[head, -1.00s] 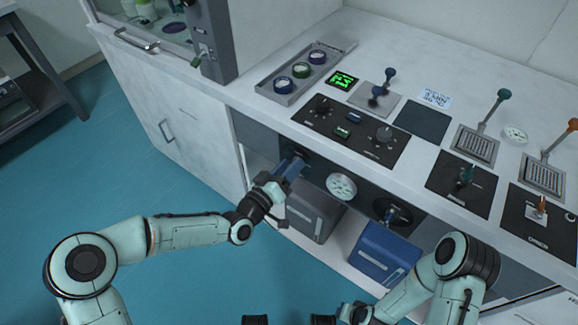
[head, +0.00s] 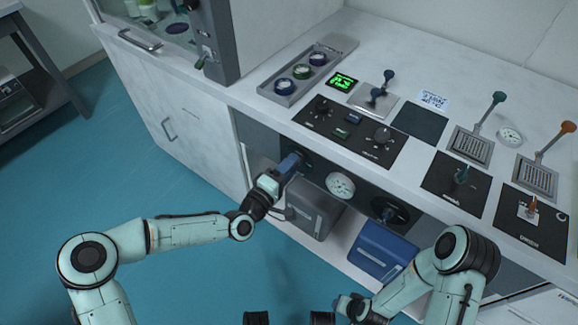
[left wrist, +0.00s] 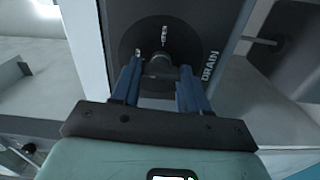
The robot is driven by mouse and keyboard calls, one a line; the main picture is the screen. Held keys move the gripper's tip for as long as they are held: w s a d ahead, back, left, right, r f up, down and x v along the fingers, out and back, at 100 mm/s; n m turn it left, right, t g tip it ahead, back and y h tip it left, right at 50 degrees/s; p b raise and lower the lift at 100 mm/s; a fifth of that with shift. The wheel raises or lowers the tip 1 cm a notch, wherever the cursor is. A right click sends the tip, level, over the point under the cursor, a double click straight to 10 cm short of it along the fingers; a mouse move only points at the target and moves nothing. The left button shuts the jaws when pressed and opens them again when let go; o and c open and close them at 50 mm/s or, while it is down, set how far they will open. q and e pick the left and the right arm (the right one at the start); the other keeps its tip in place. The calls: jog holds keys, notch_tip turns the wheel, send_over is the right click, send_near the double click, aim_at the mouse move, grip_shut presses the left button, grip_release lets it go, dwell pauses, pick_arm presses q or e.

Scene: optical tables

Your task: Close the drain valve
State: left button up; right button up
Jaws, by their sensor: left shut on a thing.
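The drain valve (left wrist: 162,40) is a dark round plate with a central hub and pale marks, on a dark panel lettered DRAIN in the left wrist view. My left gripper (left wrist: 160,78) reaches up to it, its two blue fingers on either side of the valve's handle, shut on it. The fingers hide most of the handle. In the head view my left gripper (head: 292,160) is at the left part of the dark front panel under the counter edge and covers the valve there. My right gripper (head: 350,308) is low in the head view, and its fingers are not clear.
A round gauge (head: 340,186) and a dark round knob (head: 390,211) sit to the right on the same front panel. A grey bin (head: 316,210) and a blue bin (head: 380,252) stand below. Control panels cover the counter (head: 262,108) above.

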pick_arm(q)
jog(key=shift+s+f+n, duration=0.1)
jog(key=shift+n, duration=0.4)
pick_arm(e)
jog(key=shift+s+a, duration=0.1)
jog(key=shift+s, duration=0.05)
pick_arm(q)
jog(key=o, duration=1.1)
jog(key=shift+c, duration=0.2)
pick_arm(e)
jog(key=shift+r, duration=0.1)
pick_arm(q)
jog(key=p+v, duration=0.3)
jog(key=v, duration=1)
pick_arm(e)
jog(key=shift+g+y, duration=0.4)
jog(key=shift+g, duration=0.3)
jog(key=s+r, duration=0.1)
jog(key=s+a+r, duration=0.1)
jog(key=s, duration=0.1)
jog(key=s+a+r, duration=0.1)
jog(key=shift+s+a, duration=0.1)
jog(key=shift+s, duration=0.1)
pick_arm(q)
jog(key=shift+s+a, duration=0.1)
jog(key=shift+s, duration=0.05)
